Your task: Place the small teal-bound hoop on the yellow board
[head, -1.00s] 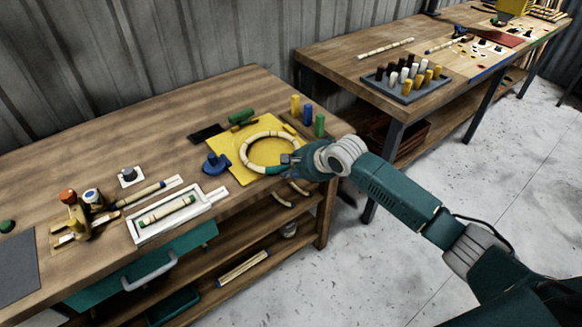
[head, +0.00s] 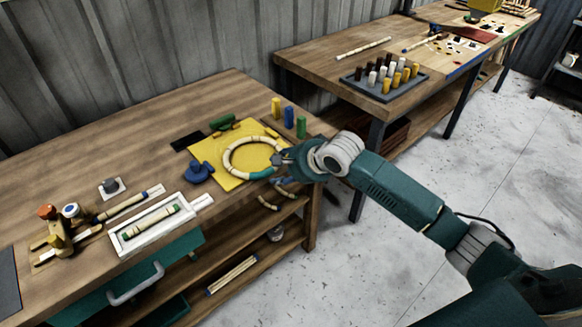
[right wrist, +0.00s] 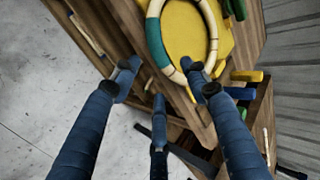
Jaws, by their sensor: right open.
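The cream hoop (head: 226,152) with a teal-bound section (head: 262,174) lies over the yellow board (head: 208,152) on the near table. In the right wrist view the hoop (right wrist: 212,22) and its teal section (right wrist: 154,40) show over the yellow board (right wrist: 184,32). My right gripper (head: 279,160) is at the hoop's right side. In the right wrist view its fingers (right wrist: 160,82) are spread apart, with one fingertip close beside the hoop's rim; I cannot tell whether they touch. My left gripper is not in view.
Yellow, blue and green pegs (head: 288,117) stand behind the board. A blue piece (head: 198,172) sits at its left edge. A white tray (head: 125,245) lies to the left. Curved pieces (head: 268,202) are below the table edge. A second table (head: 330,57) stands behind.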

